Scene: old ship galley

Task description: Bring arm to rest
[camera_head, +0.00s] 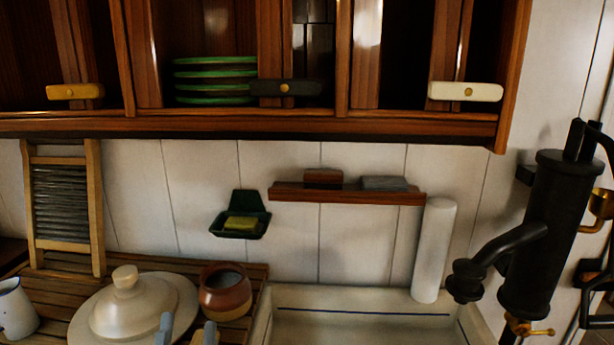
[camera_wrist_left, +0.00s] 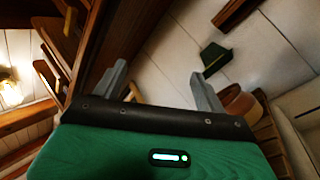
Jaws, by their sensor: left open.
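My left gripper (camera_head: 187,330) shows only by its grey fingertips at the bottom edge of the head view, in front of the pale round lid. In the left wrist view the left gripper (camera_wrist_left: 158,76) has its two fingers spread wide apart, with nothing between them. The green body of the gripper fills the bottom of that view. The rest of the left arm is hidden below the head view. My right gripper is in neither view.
A wooden cabinet (camera_head: 250,125) with green plates hangs above. Below are a lidded dish (camera_head: 135,305), a brown pot (camera_head: 226,290), a washboard (camera_head: 64,205), a sink (camera_head: 365,296), a white roll (camera_head: 434,250) and a black pump (camera_head: 545,240). A soap holder (camera_head: 240,215) and shelf (camera_head: 345,195) are on the wall.

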